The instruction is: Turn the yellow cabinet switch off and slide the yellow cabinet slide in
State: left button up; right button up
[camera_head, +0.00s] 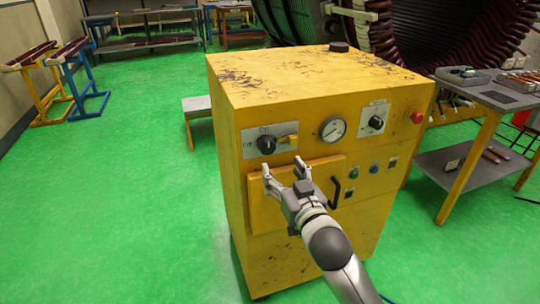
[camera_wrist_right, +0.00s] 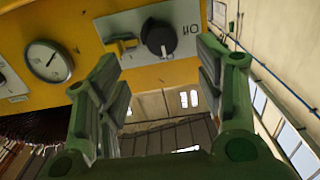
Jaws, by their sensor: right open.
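The yellow cabinet (camera_head: 300,95) stands in the middle of the head view. Its switch is a round black knob (camera_head: 266,145) on a grey plate with On above it and Off to its left; it also shows in the right wrist view (camera_wrist_right: 158,38). The yellow slide (camera_head: 258,205), with a black handle (camera_head: 335,192), sticks out from the front below the switch. My right gripper (camera_head: 284,167) is open and empty, in front of the slide's top, just below the knob and apart from it. My left gripper is out of view.
A gauge (camera_head: 333,128), a second dial (camera_head: 376,122) and a red button (camera_head: 417,117) sit right of the switch. A work table (camera_head: 490,95) stands close on the right. Blue and yellow trestles (camera_head: 75,75) stand far left. The green floor (camera_head: 130,190) at left is clear.

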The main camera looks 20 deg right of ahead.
aim_at(268, 150)
jog(key=w, duration=0.8)
jog(key=shift+w+a, duration=0.2)
jog(key=shift+a, duration=0.05)
jog(key=shift+w, duration=0.75)
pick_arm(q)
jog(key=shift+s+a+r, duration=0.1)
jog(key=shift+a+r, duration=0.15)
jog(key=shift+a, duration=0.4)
pick_arm(e)
jog(key=c, duration=1)
